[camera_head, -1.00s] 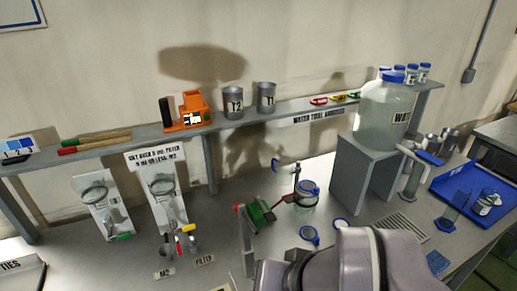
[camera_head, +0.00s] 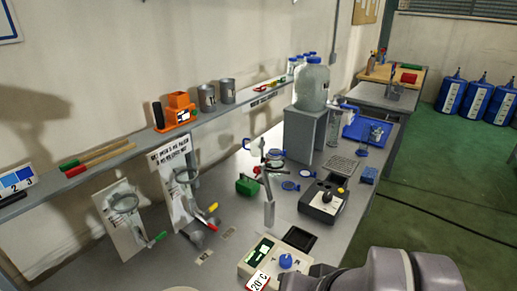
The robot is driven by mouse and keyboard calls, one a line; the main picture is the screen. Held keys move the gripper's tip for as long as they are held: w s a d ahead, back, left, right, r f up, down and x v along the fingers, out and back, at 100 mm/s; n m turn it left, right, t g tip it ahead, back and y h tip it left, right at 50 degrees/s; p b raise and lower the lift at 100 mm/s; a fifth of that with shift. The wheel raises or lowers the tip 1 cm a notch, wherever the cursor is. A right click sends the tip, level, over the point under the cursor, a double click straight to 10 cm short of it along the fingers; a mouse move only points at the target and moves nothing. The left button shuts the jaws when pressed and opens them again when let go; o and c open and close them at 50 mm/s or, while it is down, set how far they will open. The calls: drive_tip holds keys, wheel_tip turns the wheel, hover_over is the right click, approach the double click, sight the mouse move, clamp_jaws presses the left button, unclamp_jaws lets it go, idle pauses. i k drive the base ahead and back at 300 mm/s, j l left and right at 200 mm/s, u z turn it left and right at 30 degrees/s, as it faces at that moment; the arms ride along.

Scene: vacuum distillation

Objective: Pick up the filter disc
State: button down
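I cannot make out a filter disc for certain. A small label (camera_head: 228,232), which read "FILTER" in the earlier picture, lies on the bench beside the right-hand tilted white board (camera_head: 175,190). That board carries a round ring, and metal pieces with red and yellow ends are at its foot. Another small label (camera_head: 205,256) lies closer to me. Part of a pale round thing (camera_head: 180,289) is cut off at the bottom edge; I cannot tell what it is. My arm shows at the bottom right, but my gripper is out of the picture.
A beige device with a blue knob (camera_head: 286,261) and a black-topped device (camera_head: 325,200) stand near the bench's front. A stand (camera_head: 269,185) rises mid-bench. A shelf (camera_head: 120,155) runs along the wall. A large water jar (camera_head: 312,85) stands on a grey riser (camera_head: 301,130).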

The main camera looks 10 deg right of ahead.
sight(273, 151)
drive_tip(key=i+l+u, duration=0.3)
drive_tip(key=l+u, duration=0.15)
drive_tip(key=l, duration=0.45)
drive_tip(key=i+l+u, duration=0.15)
drive_tip(key=l+u, duration=0.3)
drive_tip(key=l, duration=0.45)
drive_tip(key=l+u, duration=0.45)
drive_tip(key=l, duration=0.5)
drive_tip(key=k+l+u, duration=0.2)
drive_tip(key=l+u, duration=0.25)
drive_tip(key=l, duration=0.55)
drive_tip(key=i+l+u, duration=0.1)
drive_tip(key=i, duration=0.4)
